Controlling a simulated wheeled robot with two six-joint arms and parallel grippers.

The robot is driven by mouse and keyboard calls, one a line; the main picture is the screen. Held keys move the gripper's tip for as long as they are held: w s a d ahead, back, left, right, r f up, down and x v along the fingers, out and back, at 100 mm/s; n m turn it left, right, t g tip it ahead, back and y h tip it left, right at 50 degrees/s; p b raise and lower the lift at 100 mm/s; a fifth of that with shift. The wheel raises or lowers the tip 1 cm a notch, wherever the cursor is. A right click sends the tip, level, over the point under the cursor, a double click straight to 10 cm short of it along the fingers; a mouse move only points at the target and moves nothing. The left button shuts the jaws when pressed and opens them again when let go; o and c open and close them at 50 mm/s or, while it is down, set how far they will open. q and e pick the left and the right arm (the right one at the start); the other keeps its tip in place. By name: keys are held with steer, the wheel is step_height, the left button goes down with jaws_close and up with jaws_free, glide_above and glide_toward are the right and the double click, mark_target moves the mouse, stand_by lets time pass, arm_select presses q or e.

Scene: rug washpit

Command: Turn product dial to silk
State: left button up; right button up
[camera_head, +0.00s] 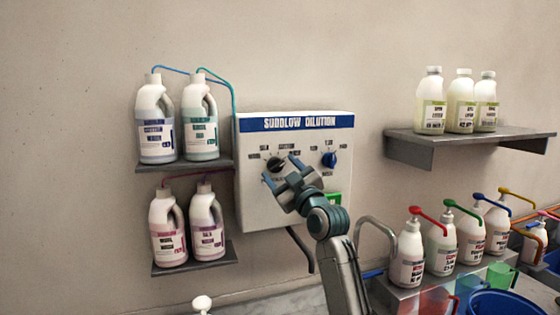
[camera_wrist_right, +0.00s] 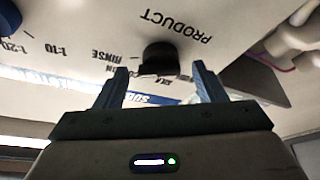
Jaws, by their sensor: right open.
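The black product dial (camera_head: 276,163) is on the left of the white dilution panel (camera_head: 290,205). In the right wrist view the same dial (camera_wrist_right: 160,58) sits by the printed word PRODUCT, with RINSE among the labels around it. I cannot tell which label it points to. My right gripper (camera_head: 281,169) is open in front of the dial. In the right wrist view its fingers (camera_wrist_right: 161,78) are spread, with the dial just beyond and between their tips; I cannot tell whether they touch it. My left gripper is not in view.
Shelves with jugs (camera_head: 157,125) stand close on the left. Pump bottles (camera_head: 408,258) stand at lower right, with a bottle shelf (camera_head: 410,150) above.

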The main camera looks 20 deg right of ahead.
steer(key=shift+w+r, duration=0.2)
steer(key=shift+w, duration=0.2)
